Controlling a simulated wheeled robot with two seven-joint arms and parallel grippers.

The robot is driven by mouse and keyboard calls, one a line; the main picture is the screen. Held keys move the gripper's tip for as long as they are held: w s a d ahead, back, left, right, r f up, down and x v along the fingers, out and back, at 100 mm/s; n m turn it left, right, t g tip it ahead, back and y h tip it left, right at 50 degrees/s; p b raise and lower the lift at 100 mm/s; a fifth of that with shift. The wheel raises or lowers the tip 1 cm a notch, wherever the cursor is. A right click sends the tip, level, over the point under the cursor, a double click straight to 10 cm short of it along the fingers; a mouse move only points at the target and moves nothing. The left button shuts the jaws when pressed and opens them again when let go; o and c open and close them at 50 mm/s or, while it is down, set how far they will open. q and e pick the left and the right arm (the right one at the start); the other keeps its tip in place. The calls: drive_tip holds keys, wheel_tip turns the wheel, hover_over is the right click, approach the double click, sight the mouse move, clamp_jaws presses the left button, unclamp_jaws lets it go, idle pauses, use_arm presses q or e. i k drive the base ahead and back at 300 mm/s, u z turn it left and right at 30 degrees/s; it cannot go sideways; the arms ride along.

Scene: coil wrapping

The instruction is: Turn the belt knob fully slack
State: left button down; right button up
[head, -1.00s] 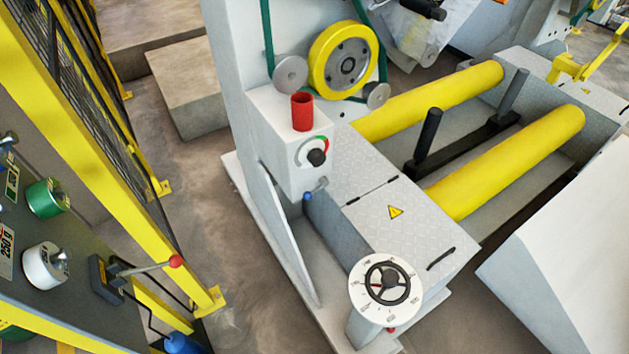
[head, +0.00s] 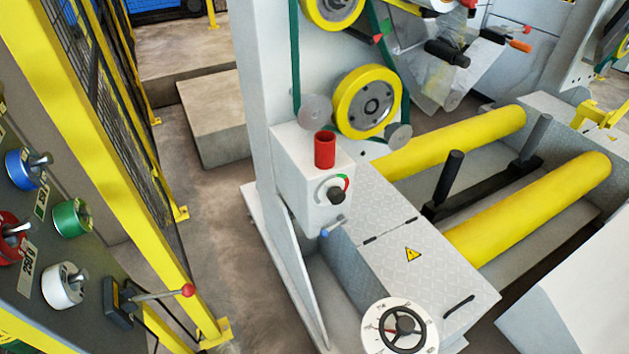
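A small black knob (head: 336,196) sits on the front face of a light grey box (head: 297,172), beside a curved green, white and red scale (head: 342,182). I take it to be the belt knob; its exact pointer position is too small to tell. A red cylinder (head: 325,150) stands on top of the box. Above it a dark green belt (head: 294,60) runs around yellow-rimmed wheels (head: 367,101) and small grey rollers (head: 316,111). Neither of my grippers is in view.
A blue-ended lever (head: 332,227) sticks out below the box. A white dial with a black handwheel (head: 402,330) stands at the bottom. Yellow rollers (head: 530,208) lie to the right. A yellow-framed fence (head: 110,150) and a panel with coloured spools (head: 72,218) stand at left. Floor between is clear.

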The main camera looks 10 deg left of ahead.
sight(336, 195)
drive_tip(key=z, duration=0.6)
drive_tip(key=k, duration=0.4)
drive_tip(key=u, duration=1.55)
